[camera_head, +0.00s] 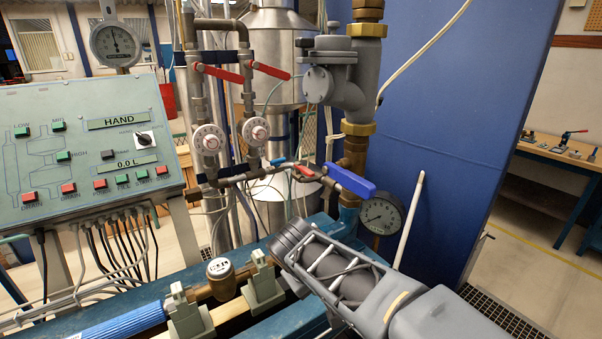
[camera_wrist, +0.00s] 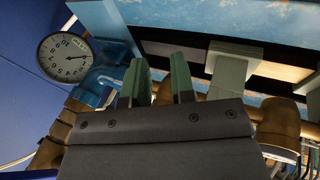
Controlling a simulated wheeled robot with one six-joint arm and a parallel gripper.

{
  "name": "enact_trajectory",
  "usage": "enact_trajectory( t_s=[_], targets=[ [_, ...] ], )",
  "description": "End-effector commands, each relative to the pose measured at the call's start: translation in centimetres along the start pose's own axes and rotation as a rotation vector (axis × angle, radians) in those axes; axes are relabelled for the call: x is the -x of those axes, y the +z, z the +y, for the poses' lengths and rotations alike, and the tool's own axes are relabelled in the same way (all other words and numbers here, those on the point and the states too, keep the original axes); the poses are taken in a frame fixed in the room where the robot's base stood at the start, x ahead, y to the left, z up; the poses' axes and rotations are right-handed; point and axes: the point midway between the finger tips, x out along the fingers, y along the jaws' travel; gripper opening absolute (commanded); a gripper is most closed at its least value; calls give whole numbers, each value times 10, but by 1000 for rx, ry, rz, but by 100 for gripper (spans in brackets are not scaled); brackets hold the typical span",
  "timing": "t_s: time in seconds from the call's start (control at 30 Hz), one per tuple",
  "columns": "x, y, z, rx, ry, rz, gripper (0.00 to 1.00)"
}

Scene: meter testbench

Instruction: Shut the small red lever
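The small red lever (camera_head: 304,171) sits on the thin horizontal pipe in the head view, between a small blue lever (camera_head: 278,161) and a large blue lever (camera_head: 349,181). It lies roughly along the pipe, slightly tilted. My arm reaches in from the lower right, and its wrist is below and in front of the lever, clear of it. My gripper (camera_wrist: 158,82) shows in the wrist view with two green fingers apart and nothing between them. The fingers are hidden in the head view. The small red lever is not seen in the wrist view.
Two larger red levers (camera_head: 222,74) (camera_head: 270,70) are on the upright pipes above. A pressure gauge (camera_head: 381,215) stands right of the pipes; it shows in the wrist view (camera_wrist: 65,57). A brass meter (camera_head: 221,279) and clamps (camera_head: 263,288) are below. A control panel (camera_head: 85,150) is left.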

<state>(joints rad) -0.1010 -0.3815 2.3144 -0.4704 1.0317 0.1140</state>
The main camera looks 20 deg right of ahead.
Motion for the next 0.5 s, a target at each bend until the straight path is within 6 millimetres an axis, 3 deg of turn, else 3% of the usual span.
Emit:
enact_trajectory(
  t_s=[0.07, 0.2, 0.4, 0.5],
  targets=[
    [-4, -27, 17, 98, 171, -14, 23],
    [9, -83, 43, 224, 483, 12, 23],
    [42, -155, 53, 319, 848, 110, 23],
    [57, -179, 51, 338, 970, 158, 23]
  ],
)
